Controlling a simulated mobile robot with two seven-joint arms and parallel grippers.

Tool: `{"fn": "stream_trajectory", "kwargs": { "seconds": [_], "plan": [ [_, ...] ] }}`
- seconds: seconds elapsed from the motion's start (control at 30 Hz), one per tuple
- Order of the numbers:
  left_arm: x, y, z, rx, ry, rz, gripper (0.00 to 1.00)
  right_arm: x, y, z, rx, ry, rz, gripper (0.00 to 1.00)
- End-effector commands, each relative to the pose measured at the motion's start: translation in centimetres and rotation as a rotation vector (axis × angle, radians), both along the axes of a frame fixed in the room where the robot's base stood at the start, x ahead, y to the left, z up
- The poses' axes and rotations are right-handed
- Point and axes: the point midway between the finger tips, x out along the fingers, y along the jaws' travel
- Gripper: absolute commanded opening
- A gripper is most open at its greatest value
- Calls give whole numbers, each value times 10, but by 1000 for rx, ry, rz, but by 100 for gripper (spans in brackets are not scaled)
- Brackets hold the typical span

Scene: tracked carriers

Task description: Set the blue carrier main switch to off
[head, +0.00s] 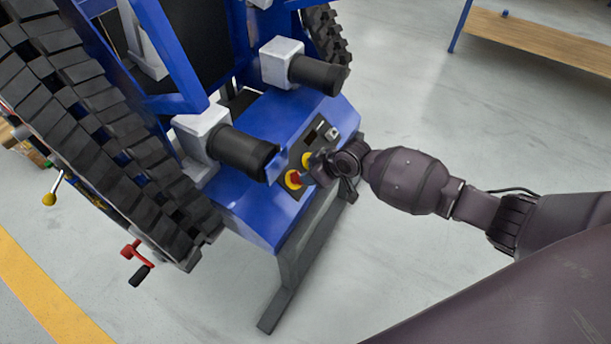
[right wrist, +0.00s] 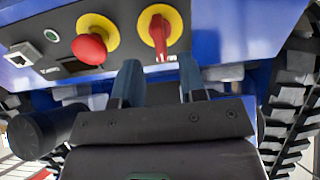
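The main switch is a red rotary handle on a round yellow plate on the blue carrier's rear panel. It shows in the head view (head: 293,180) and at the top of the right wrist view (right wrist: 160,34), where its handle points straight up and down. My right gripper (head: 314,174) is at the panel, beside the switch. In the right wrist view its two fingers (right wrist: 160,72) are apart, with nothing between them, and their tips lie just below the handle. Whether they touch it I cannot tell. My left gripper is not in view.
A red mushroom button (right wrist: 90,48) on a yellow plate sits next to the switch; my gripper partly hides it in the head view. Black cylinders (head: 243,153) jut out beside the panel. Tracks (head: 85,120) flank the carrier.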

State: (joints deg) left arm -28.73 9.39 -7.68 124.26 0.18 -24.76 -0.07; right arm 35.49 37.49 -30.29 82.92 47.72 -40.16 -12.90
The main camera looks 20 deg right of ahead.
Motion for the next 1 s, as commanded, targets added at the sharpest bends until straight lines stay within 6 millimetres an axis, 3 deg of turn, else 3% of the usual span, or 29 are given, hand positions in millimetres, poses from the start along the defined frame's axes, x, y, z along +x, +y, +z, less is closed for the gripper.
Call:
{"fn": "stream_trajectory", "kwargs": {
  "seconds": [0.03, 0.3, 1.0],
  "plan": [
    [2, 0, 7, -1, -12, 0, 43, -3, -5, 15, -2, -9, -1, 38],
    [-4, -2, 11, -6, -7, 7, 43, -23, -19, 39, -2, -4, 0, 38],
    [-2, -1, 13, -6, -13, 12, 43, -28, -22, 41, 1, 2, -3, 38]
  ]
}}
